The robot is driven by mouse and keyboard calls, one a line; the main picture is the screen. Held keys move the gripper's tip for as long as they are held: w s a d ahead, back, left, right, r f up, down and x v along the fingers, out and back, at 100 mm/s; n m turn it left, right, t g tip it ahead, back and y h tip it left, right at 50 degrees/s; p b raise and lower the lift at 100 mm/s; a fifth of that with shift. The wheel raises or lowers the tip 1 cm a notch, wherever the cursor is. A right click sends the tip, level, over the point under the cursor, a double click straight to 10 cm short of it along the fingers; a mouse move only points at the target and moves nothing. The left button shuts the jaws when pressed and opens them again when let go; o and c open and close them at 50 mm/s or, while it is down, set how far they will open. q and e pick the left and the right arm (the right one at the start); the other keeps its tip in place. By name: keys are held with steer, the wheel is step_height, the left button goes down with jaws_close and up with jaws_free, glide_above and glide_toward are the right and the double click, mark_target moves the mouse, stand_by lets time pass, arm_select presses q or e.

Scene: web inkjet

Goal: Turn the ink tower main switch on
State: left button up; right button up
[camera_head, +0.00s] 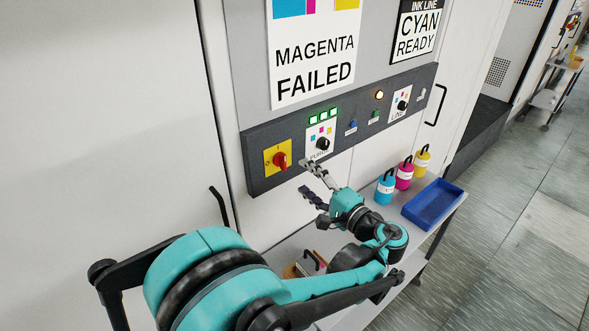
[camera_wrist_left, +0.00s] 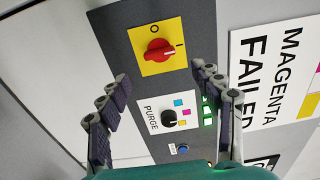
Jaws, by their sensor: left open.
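The main switch is a red rotary knob (camera_head: 280,160) on a yellow plate (camera_head: 269,146) at the left end of the dark control panel. In the left wrist view the knob (camera_wrist_left: 157,52) sits ahead of the fingers, with an O mark and an I mark on its plate. I cannot tell surely which mark it points to. My left gripper (camera_head: 303,177) is open and empty, to the right of and slightly below the knob in the head view. In the left wrist view its fingertips (camera_wrist_left: 160,72) spread either side of the plate's lower edge, apart from the knob. My right gripper is not in view.
The black PURGE knob (camera_head: 322,144), a blue button (camera_head: 352,126) and another selector (camera_head: 402,104) share the panel. Below stand cyan (camera_head: 385,189), magenta (camera_head: 404,176) and yellow (camera_head: 422,161) bottles and a blue tray (camera_head: 433,204) on a shelf. A black door handle (camera_head: 219,207) projects at left.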

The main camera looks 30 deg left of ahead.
arm_select(q)
steer(key=v, duration=0.4)
steer(key=shift+s+d, duration=0.1)
steer(key=shift+d, duration=0.05)
steer(key=shift+f, duration=0.1)
